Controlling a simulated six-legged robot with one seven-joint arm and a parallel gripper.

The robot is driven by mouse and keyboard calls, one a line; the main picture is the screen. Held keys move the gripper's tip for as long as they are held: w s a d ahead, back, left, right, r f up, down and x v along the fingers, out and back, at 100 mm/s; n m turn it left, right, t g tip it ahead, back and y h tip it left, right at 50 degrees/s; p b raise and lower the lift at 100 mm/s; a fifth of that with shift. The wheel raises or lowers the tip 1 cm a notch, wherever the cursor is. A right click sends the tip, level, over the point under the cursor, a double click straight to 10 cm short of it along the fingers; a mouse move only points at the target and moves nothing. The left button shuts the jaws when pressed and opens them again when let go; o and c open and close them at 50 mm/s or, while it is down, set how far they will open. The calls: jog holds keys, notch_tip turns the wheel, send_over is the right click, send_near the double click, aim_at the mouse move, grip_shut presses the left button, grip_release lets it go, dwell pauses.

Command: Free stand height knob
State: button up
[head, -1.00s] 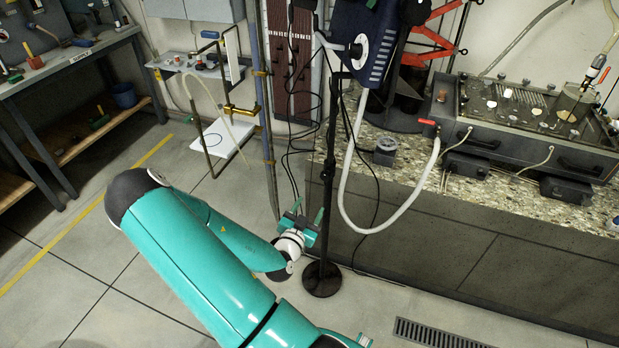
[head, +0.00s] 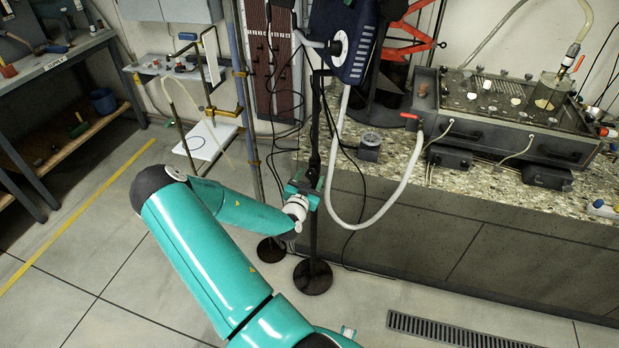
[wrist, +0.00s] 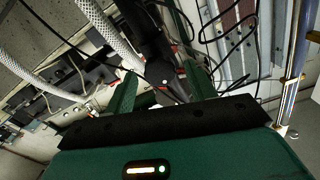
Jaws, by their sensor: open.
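A black stand (head: 314,230) with a slim upright pole and a round base rises in front of the counter in the head view. My gripper (head: 308,178) is beside the pole at about counter height. In the wrist view my gripper (wrist: 159,70) is open, with one green finger on each side of a dark fitting on the stand (wrist: 158,50). A dark rounded part with a small light dot, apparently the height knob (wrist: 163,75), lies between the fingers. I cannot tell whether either finger touches it.
A blue box (head: 340,40) sits at the pole's top. A white hose (head: 385,205) loops right of the pole, and black cables hang close by. The stone-topped counter (head: 400,165) is at right. A second round base (head: 271,249) stands just left. Open floor lies left.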

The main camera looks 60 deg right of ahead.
jog(key=shift+d, duration=0.3)
jog(key=shift+w, duration=0.1)
jog(key=c, duration=1)
jog(key=shift+o, duration=0.2)
